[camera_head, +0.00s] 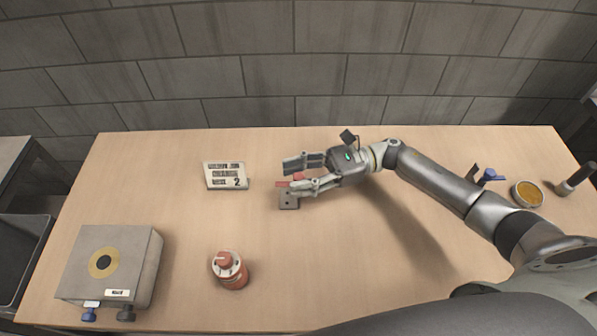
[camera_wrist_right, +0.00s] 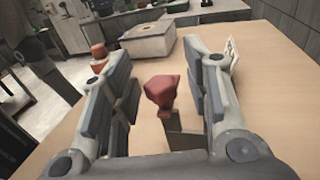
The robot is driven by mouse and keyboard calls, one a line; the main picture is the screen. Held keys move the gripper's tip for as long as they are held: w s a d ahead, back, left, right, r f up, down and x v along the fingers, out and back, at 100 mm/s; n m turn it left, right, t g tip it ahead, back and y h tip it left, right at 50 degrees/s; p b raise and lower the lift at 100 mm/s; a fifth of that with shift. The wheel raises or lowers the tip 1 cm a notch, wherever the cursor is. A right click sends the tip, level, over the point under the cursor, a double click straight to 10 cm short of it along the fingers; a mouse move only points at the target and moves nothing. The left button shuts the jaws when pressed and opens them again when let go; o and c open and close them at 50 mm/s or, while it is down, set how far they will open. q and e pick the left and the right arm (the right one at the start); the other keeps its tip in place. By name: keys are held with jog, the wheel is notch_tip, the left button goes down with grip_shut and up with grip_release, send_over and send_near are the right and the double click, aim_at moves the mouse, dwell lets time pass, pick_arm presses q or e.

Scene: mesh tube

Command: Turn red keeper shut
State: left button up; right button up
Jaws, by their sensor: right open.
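The red keeper (camera_head: 298,177) sits on a small grey bracket (camera_head: 289,202) at the middle of the table, partly hidden by my right gripper in the head view. In the right wrist view the keeper (camera_wrist_right: 162,92) shows as a red knob on a grey stem, centred between the fingers. My right gripper (camera_head: 294,174) reaches in from the right and is open, with a finger on either side of the keeper. In the right wrist view the open fingers (camera_wrist_right: 165,90) show gaps beside the knob. My left gripper is not in view.
A small printed sign (camera_head: 226,182) stands left of the bracket. A red canister (camera_head: 232,275) stands at the front, and a grey box (camera_head: 135,270) at the front left. A yellow-filled dish (camera_head: 527,193) and a blue part (camera_head: 490,176) lie at the right.

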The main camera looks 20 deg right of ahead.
grip_shut()
jog(key=shift+s+f+m+t, duration=0.1)
jog(key=shift+m+t, duration=0.5)
jog(key=shift+t, duration=0.1)
dwell(0.3)
jog(key=m+t+h, duration=0.1)
jog(key=m+t, duration=0.1)
jog(key=t, duration=0.2)
jog(key=shift+m, duration=0.4)
jog(key=m+t+h, duration=0.2)
jog(key=t, duration=0.1)
jog(key=m+t+h, duration=0.3)
jog(key=t, duration=0.1)
jog(key=shift+t+p, duration=0.3)
jog(key=shift+p, duration=0.05)
jog(key=m+t+h, duration=0.1)
jog(key=m+h, duration=0.1)
jog(key=h, duration=0.1)
jog(key=m+t+h, duration=0.2)
jog(key=shift+m+t+h+b, duration=0.3)
jog(key=shift+m+h, duration=0.1)
jog(key=shift+m+t+h+b, duration=0.25)
jog(key=shift+m+h+b, duration=0.2)
jog(key=shift+m+h, duration=0.85)
jog(key=shift+m+t+h+b, duration=0.35)
jog(key=shift+m+h, duration=0.35)
jog(key=shift+h, duration=1.1)
jog(key=shift+d+h, duration=0.1)
jog(key=shift+h, duration=0.2)
